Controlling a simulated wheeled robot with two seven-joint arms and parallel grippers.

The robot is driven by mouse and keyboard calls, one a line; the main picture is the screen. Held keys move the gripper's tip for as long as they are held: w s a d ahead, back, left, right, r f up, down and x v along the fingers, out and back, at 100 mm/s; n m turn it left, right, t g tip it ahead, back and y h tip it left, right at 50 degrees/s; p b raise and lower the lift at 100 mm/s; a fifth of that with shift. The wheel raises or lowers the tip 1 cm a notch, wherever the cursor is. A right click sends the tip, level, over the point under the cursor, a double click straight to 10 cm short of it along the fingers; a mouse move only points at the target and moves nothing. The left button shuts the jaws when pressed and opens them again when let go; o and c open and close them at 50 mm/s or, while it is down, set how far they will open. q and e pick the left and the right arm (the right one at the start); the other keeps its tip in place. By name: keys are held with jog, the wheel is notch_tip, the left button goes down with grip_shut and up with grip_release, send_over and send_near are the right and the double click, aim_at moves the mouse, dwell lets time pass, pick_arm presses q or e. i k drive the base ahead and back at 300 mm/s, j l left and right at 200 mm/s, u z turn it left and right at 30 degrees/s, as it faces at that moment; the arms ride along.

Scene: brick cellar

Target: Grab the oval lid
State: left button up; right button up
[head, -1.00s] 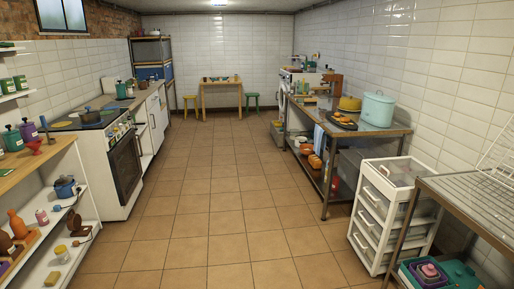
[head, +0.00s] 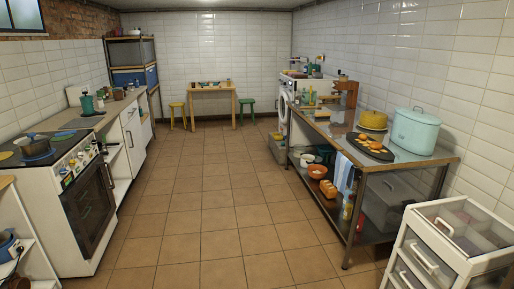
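A large pale teal pot (head: 414,133) stands on the right-hand metal table, and its lid (head: 418,115) with a small knob sits on top of it. The lid looks rounded, but I cannot tell if it is the oval one. A yellow domed thing (head: 373,119) stands behind and left of the pot. No other lid can be picked out clearly. Neither of my grippers is in view.
The metal table (head: 412,160) also bears a dark tray (head: 360,150) with orange food. A white drawer unit (head: 450,244) stands in front at the right. A stove (head: 84,205) stands at the left. The tiled floor (head: 220,220) between is clear.

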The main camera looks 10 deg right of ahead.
aim_at(415, 115)
jog(key=i+z, duration=0.15)
jog(key=i, duration=0.5)
jog(key=i+z, duration=0.15)
jog(key=i, duration=0.45)
jog(key=i+j+z, duration=0.15)
jog(key=i, duration=0.5)
jog(key=i+z, duration=0.4)
jog(key=i+j+z, duration=0.2)
jog(key=i+z, duration=0.2)
jog(key=i, duration=0.15)
jog(key=i+j+z, duration=0.7)
jog(key=z, duration=0.15)
jog(key=i, duration=0.1)
